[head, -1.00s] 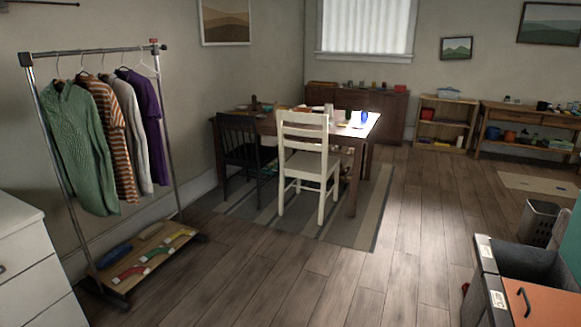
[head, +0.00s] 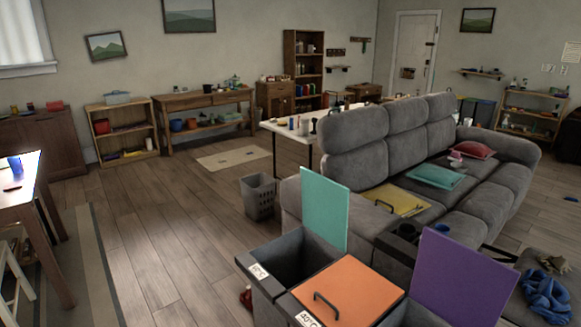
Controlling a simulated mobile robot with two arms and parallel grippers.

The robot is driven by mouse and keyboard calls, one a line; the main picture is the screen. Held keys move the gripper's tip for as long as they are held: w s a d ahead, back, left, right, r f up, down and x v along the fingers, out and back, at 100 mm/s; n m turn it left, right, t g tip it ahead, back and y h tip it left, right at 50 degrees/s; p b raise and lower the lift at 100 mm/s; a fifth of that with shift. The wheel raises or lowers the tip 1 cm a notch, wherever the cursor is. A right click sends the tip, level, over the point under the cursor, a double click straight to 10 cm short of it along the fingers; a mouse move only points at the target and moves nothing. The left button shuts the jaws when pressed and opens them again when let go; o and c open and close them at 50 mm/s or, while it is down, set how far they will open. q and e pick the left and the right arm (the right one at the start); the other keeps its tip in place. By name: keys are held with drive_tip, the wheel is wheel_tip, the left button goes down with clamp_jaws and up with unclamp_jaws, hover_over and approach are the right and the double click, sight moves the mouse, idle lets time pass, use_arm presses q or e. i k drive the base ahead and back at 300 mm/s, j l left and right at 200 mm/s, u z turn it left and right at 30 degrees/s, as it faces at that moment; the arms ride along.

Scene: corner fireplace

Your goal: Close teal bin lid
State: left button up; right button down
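The teal bin lid (head: 325,210) stands upright and open at the back of a dark grey bin (head: 285,265) in the lower middle of the head view. The bin's top is open and its inside is dark. A white label is on its front rim. Beside it on the right is a bin with an orange lid (head: 352,287), lying shut, with a dark handle. Further right a purple lid (head: 463,275) stands upright and open. Neither of my grippers shows in the head view.
A grey sofa (head: 352,150) with cushions stands close behind the bins. A grey wastebasket (head: 258,197) stands on the floor to their left. A table (head: 30,190) is at the left edge.

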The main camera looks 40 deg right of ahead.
sight(326, 202)
drive_tip(key=i+z, duration=0.15)
drive_tip(key=i, duration=0.35)
drive_tip(key=i+z, duration=0.2)
drive_tip(key=i, duration=0.3)
drive_tip(key=i+j+z, duration=0.15)
drive_tip(key=i, duration=0.35)
drive_tip(key=i+j+z, duration=0.2)
drive_tip(key=i, duration=0.3)
drive_tip(key=i+l, duration=0.05)
drive_tip(key=l, duration=0.05)
